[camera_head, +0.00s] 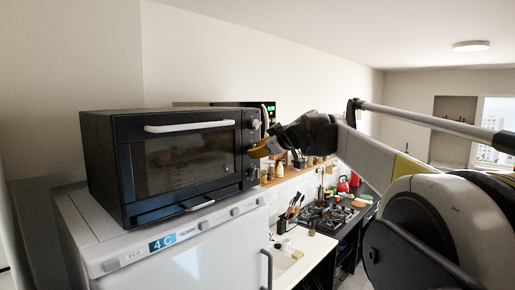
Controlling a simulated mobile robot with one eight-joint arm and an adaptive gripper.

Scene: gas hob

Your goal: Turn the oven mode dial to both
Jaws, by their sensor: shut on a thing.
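The black toaster oven (190,163) stands on top of a white fridge, with its door shut. Its control strip is at the right edge of its front, with an upper dial (255,124) and a lower dial (251,172) showing. The markings around the dials are too small to read.
The white fridge (190,262) has a small display and knobs along its upper front. Beyond are a counter with a sink (290,250), a gas hob (328,216) and a red kettle (343,184). My arm fills the right side.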

